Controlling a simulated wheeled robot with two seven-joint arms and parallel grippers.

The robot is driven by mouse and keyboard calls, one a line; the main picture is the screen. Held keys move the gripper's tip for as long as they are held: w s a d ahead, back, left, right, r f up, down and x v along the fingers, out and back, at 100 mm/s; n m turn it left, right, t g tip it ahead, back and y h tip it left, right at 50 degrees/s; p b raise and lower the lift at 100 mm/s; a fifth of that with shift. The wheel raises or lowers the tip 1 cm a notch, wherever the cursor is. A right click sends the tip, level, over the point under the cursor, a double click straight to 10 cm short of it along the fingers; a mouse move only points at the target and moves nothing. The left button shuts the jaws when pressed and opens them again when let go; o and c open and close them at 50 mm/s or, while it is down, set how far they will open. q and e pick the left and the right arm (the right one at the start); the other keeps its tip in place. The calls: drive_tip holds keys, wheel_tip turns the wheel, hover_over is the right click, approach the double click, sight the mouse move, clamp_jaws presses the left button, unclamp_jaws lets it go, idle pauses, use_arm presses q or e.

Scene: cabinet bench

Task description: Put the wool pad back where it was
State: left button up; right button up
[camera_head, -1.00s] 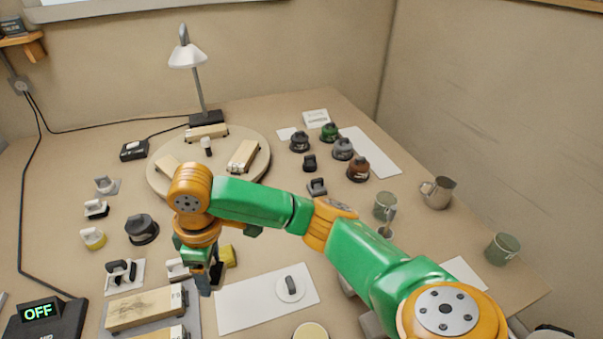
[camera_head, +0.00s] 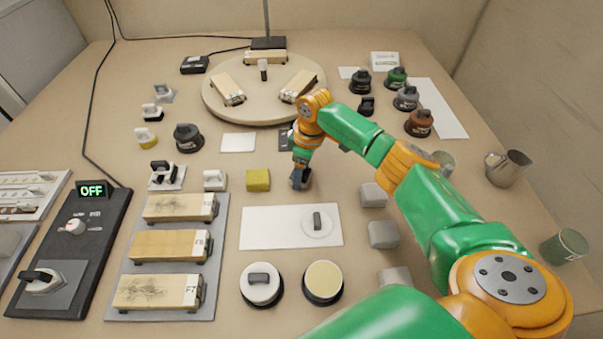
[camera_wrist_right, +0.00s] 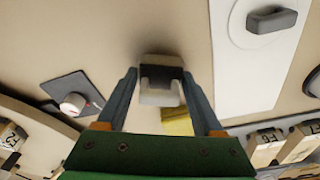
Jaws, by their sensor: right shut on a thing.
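My right gripper (camera_head: 300,183) is low over the bench, just right of a yellow block (camera_head: 258,180) and above a white sheet (camera_head: 262,228). In the right wrist view, the gripper (camera_wrist_right: 160,95) is shut on a pale grey-white block with a dark recess, which I take to be the wool pad (camera_wrist_right: 158,96). The fingers hide most of it in the head view, and I cannot tell whether it touches the bench. The yellow block also shows behind it in the wrist view (camera_wrist_right: 178,124). My left gripper is not in view.
A blank white card (camera_head: 238,142) lies behind the yellow block. A dark mat (camera_head: 286,140) is partly hidden by my arm. Grey blocks (camera_head: 383,234) stand to the right. A round board (camera_head: 264,103) is at the back.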

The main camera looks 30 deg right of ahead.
sight(308, 175)
drive_tip(key=shift+f, duration=0.35)
drive_tip(key=o, duration=1.5)
drive_tip(key=shift+f, duration=0.1)
drive_tip(key=shift+c, duration=0.2)
wheel_tip(308, 175, up, 12)
drive_tip(key=s+d, duration=0.1)
drive_tip(key=shift+p, duration=0.4)
drive_tip(key=shift+s, duration=0.15)
